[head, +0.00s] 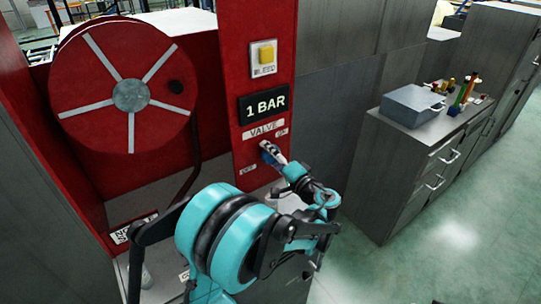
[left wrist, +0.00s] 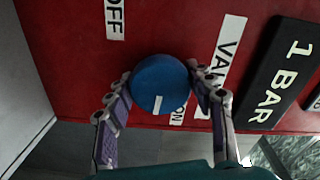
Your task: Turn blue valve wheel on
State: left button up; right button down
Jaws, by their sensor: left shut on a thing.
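The blue valve wheel (left wrist: 160,76) sits on the red panel (left wrist: 70,50). In the left wrist view its white mark is on the lower side, close to the partly covered ON label (left wrist: 177,115); the OFF label (left wrist: 115,18) is at the upper left. My left gripper (left wrist: 159,80) has one finger on each side of the wheel and is shut on it. In the head view my left gripper (head: 270,153) is at the panel below the VALVE label (head: 264,129) and hides most of the wheel. My right gripper is not in view.
Above the valve are a black 1 BAR display (head: 264,105) and a yellow button (head: 265,55). A red hose reel (head: 125,85) is to the left. A grey cabinet (head: 400,180) with a metal box (head: 412,105) stands at the right, beside open floor.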

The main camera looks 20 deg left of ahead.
pick_arm(q)
jog(key=n, duration=0.4)
jog(key=shift+n, duration=0.4)
jog(key=shift+f, duration=0.1)
jog(key=o, duration=1.2)
jog(key=shift+c, duration=0.2)
jog(key=v, duration=1.2)
